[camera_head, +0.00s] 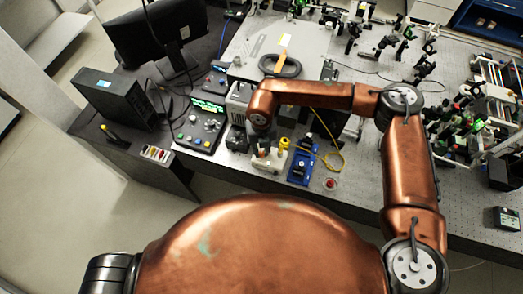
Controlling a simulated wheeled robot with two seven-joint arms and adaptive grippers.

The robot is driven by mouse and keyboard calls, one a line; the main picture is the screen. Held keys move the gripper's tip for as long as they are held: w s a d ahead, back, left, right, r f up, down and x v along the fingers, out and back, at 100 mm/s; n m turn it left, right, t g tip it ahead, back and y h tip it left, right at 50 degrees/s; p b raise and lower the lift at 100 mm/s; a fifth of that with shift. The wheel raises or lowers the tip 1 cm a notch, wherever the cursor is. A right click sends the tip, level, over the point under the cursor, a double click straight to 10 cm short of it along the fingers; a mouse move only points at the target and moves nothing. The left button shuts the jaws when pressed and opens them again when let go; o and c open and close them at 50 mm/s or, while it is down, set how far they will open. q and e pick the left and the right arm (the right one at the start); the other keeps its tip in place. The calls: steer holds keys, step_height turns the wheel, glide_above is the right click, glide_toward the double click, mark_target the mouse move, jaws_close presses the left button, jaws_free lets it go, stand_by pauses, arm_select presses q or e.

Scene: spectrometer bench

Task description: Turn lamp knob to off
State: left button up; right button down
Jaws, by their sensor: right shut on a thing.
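The grey vented box (238,98), which looks like the lamp housing, stands on the bench left of centre, beside my right wrist. My right arm comes in from the right, crosses over the bench and bends down at this box. My right gripper (238,138) is small and dark, close against the front of the box. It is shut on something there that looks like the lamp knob. The knob itself is hidden, so its setting cannot be read. My left gripper is not in view.
A control panel with a lit display (206,112) lies left of the box. A blue mount (301,160) with a yellow fibre (338,150) stands to the right. A black computer case (110,92) and monitor (155,38) are at left. Optics crowd the breadboard at right.

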mark_target(261, 153)
steer(key=n+b, duration=0.4)
steer(key=shift+f+n, duration=0.25)
steer(key=shift+n, duration=0.15)
steer(key=n+b, duration=0.2)
steer(key=shift+r+n+b, duration=0.1)
steer(key=shift+n+b, duration=0.2)
steer(key=shift+n, duration=0.1)
steer(key=shift+r+n+b, duration=0.1)
steer(key=shift+n+b, duration=0.4)
steer(key=shift+n, duration=0.3)
steer(key=c, duration=1.8)
jaws_free()
steer(key=shift+c, duration=0.2)
steer(key=shift+r, duration=0.25)
step_height(261, 153, up, 12)
steer(key=shift+f, duration=0.2)
